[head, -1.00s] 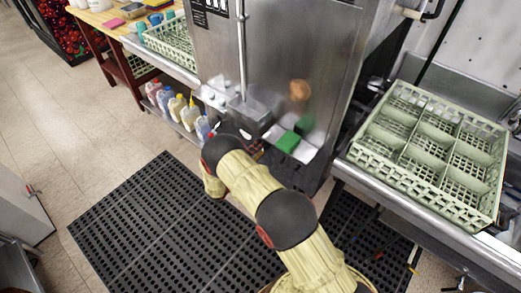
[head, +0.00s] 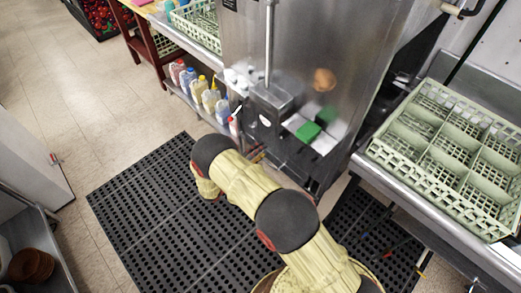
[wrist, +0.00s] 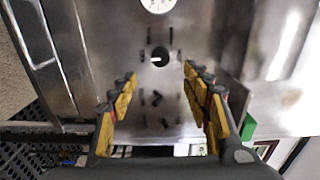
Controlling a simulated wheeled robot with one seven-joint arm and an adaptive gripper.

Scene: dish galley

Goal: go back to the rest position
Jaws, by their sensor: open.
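My gripper (wrist: 160,110) is open in the wrist view, with its yellow-padded fingers apart and nothing between them. Beyond the fingers is the steel front of the dish machine (wrist: 215,30), with a round gauge (wrist: 157,4) and a dark knob (wrist: 158,57). In the head view my yellow-sleeved arm folds low in front of the same machine (head: 290,60), above the black mat. The fingers are hidden there behind the arm.
A green block (head: 308,131) sits on a small ledge of the machine. A divided green rack (head: 450,150) stands on the right counter. Several bottles (head: 210,97) line a low shelf at left.

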